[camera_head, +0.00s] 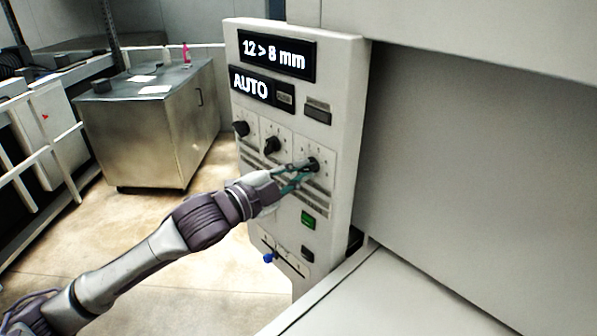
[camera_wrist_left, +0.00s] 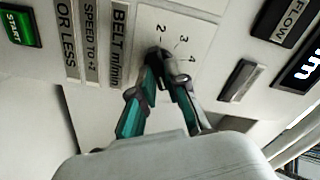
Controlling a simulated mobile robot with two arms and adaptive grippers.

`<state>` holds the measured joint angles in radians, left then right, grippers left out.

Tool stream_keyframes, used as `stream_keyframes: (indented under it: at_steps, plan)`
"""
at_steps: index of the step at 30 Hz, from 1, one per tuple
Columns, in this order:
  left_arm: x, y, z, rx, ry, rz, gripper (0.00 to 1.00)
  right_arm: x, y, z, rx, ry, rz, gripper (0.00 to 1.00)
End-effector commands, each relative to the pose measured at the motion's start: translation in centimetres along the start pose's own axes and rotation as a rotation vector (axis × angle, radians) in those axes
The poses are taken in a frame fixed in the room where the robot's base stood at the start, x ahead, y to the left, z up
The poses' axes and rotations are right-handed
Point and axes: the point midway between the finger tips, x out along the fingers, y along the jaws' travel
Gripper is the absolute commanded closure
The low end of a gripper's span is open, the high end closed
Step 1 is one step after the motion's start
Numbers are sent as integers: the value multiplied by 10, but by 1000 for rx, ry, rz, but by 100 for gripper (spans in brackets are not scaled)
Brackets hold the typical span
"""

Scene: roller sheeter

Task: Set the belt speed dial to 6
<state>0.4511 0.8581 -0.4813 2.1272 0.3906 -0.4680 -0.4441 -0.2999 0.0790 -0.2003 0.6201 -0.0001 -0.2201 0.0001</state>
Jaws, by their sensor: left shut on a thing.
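The control panel (camera_head: 345,110) stands upright in the head view, with a row of three black dials. My left gripper (camera_head: 306,166) reaches in from the left and is shut on the rightmost dial, the belt speed dial (camera_head: 313,163). In the left wrist view my left gripper (camera_wrist_left: 164,56) has its teal-sided fingers on the dial (camera_wrist_left: 154,51). A label reading BELT m/min (camera_wrist_left: 119,45) lies beside it. The numbers 2, 3 and 4 show around the dial; other marks and the dial's pointer are hidden by the fingers. My right gripper is not in view.
Two other dials, left (camera_head: 241,128) and middle (camera_head: 271,145), sit close by. A green START button (camera_wrist_left: 20,27) and a blue-tipped lever (camera_head: 269,257) are lower on the panel. The display (camera_head: 275,55) reads 12 > 8 mm. A steel cabinet (camera_head: 150,135) stands behind left.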

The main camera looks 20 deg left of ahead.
Motion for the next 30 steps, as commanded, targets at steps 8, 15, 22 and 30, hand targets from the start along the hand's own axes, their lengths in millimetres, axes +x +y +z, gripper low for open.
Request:
stream_keyframes:
  at_steps: [8, 15, 22, 30]
  plan:
    - [0, 1, 0, -2, -1, 1, 72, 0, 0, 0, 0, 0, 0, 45]
    - [0, 0, 0, -2, 0, 1, 61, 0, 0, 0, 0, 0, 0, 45]
    - [-7, 1, 1, -3, -2, 1, 61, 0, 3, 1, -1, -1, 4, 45]
    - [-50, 2, 2, -2, -5, 4, 61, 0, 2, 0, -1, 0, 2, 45]
